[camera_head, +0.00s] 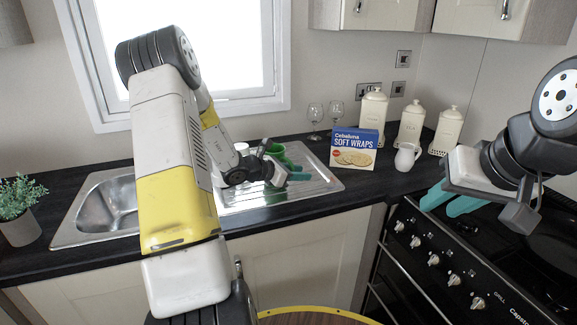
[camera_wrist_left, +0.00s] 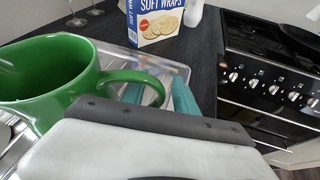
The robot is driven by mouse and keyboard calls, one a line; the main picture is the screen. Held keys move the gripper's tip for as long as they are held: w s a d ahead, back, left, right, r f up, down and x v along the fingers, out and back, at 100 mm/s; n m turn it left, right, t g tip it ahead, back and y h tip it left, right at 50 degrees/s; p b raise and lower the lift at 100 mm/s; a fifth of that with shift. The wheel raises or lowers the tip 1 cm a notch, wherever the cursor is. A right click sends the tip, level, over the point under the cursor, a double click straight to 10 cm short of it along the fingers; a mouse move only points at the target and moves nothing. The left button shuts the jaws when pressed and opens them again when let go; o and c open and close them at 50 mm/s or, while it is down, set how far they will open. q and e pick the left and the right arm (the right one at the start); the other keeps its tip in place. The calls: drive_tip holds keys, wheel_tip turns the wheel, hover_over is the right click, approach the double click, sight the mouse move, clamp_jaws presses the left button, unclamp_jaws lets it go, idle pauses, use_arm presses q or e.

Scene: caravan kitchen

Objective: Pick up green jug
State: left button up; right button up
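The green jug (camera_head: 275,150) stands on the draining board, partly hidden behind my left gripper in the head view. In the left wrist view the green jug (camera_wrist_left: 50,82) fills the left side, its open rim up and its handle (camera_wrist_left: 135,80) pointing right. My left gripper (camera_head: 299,174) is beside the jug, its teal fingers to the right of it. My right gripper (camera_head: 450,200) is open and empty above the stove's front left.
A Soft Wraps box (camera_head: 354,150) and a white pitcher (camera_head: 406,157) stand right of the draining board (camera_head: 325,185). White canisters (camera_head: 411,124) and two glasses (camera_head: 315,114) are behind. The sink basin (camera_head: 108,210) and a potted plant (camera_head: 18,215) are left.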

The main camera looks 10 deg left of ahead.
use_arm(q)
clamp_jaws()
idle(1.4)
